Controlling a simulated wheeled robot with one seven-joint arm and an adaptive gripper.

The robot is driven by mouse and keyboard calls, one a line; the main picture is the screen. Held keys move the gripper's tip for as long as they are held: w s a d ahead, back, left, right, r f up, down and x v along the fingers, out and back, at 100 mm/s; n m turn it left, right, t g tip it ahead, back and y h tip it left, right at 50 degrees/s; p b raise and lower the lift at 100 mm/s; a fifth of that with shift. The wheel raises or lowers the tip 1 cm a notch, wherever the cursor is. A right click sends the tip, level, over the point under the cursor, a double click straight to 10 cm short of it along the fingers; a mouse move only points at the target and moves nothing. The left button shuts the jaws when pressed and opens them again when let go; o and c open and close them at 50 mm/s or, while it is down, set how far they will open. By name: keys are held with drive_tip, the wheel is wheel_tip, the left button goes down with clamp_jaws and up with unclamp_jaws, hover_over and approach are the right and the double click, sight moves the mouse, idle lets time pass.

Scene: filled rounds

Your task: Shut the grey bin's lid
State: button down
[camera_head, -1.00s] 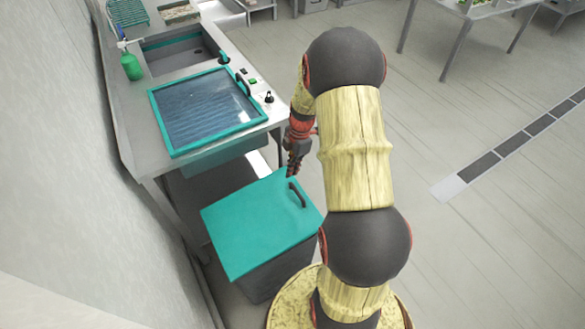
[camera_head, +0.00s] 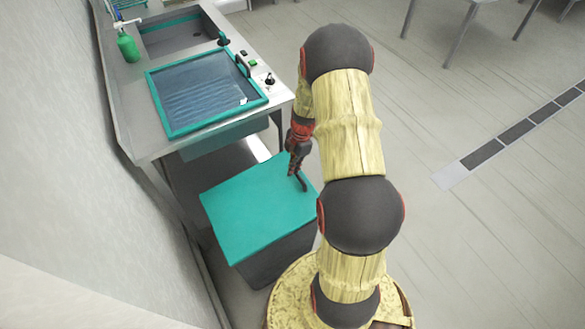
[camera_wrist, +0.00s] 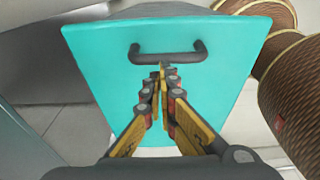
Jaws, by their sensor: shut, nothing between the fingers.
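The grey bin (camera_head: 277,258) stands on the floor at the end of the metal counter. Its teal lid (camera_head: 250,212) lies over the top and looks flat; I cannot tell whether a small gap is left under it. The lid fills much of the wrist view (camera_wrist: 100,62). A dark bar handle (camera_head: 302,184) sits near the lid's right edge, and it shows whole in the wrist view (camera_wrist: 167,57). My gripper (camera_head: 293,173) is shut and empty, pointing down beside the handle. In the wrist view its fingertips (camera_wrist: 163,74) overlap the handle's middle; contact is unclear.
The counter (camera_head: 120,95) with a sink, a teal-framed glass panel (camera_head: 205,100) and a green bottle (camera_head: 127,47) stands behind and left of the bin. A pale wall runs along the left. Open floor with a drain strip (camera_head: 515,130) lies to the right.

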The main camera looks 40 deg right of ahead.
drive_tip(key=shift+f, duration=0.1)
drive_tip(key=f+b, duration=0.1)
drive_tip(key=f, duration=0.1)
drive_tip(key=d+f+b, duration=0.1)
drive_tip(key=f+b, duration=0.1)
drive_tip(key=shift+s+d+f, duration=0.15)
drive_tip(key=shift+d+f, duration=0.05)
drive_tip(key=shift+f, duration=0.1)
drive_tip(key=shift+s, duration=0.1)
drive_tip(key=shift+r, duration=0.1)
